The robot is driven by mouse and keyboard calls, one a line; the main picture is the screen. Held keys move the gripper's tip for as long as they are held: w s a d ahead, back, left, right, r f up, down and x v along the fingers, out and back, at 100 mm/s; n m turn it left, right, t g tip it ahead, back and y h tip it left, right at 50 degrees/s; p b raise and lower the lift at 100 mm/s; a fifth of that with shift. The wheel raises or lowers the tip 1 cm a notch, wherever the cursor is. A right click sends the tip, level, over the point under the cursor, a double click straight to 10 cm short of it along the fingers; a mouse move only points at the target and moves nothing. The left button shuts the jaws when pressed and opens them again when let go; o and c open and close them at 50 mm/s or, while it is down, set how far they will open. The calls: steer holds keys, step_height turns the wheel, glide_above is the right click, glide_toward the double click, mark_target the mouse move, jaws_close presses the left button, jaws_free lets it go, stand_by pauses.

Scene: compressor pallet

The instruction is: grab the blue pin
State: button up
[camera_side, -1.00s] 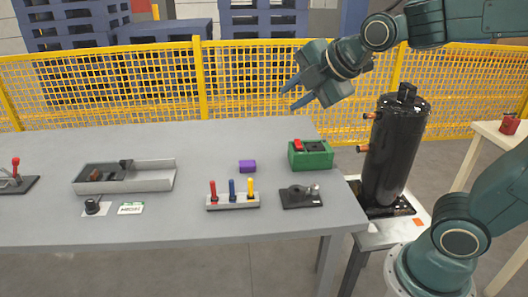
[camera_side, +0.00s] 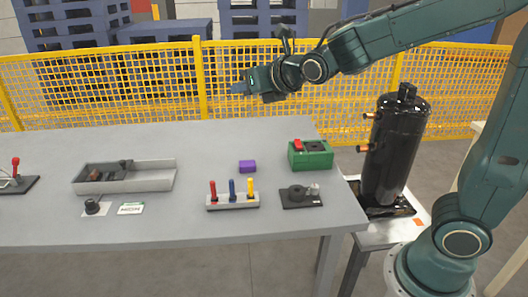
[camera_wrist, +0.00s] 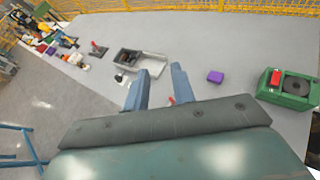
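The blue pin (camera_side: 232,188) stands upright in the middle of a small light rack (camera_side: 222,204). A red pin (camera_side: 212,190) is to its left and a yellow pin (camera_side: 250,187) to its right. My gripper (camera_side: 238,88) is high above the back of the table, well away from the pins. In the wrist view its two blue fingers (camera_wrist: 158,75) are apart with nothing held between them. A bit of red (camera_wrist: 171,100), likely the red pin, shows beside the right finger there. The blue pin is hidden in that view.
A purple block (camera_side: 247,166) lies behind the rack. A green box (camera_side: 318,158) with a red top part and a dark fixture (camera_side: 301,198) are to the right. A grey tray (camera_side: 150,182) is at left. A black cylinder (camera_side: 393,150) stands beyond the table's right edge.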

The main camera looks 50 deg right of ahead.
steer(key=w+n, duration=0.1)
steer(key=n, duration=0.1)
glide_toward(232, 190)
steer(key=x, duration=0.3)
steer(key=shift+d+f, duration=0.25)
steer(key=shift+w, duration=0.15)
steer(key=shift+w+d+f, duration=0.15)
steer(key=shift+w+f, duration=0.2)
steer(key=shift+w, duration=0.3)
steer(key=shift+w, duration=0.2)
steer(key=shift+x, duration=2.65)
jaws_close()
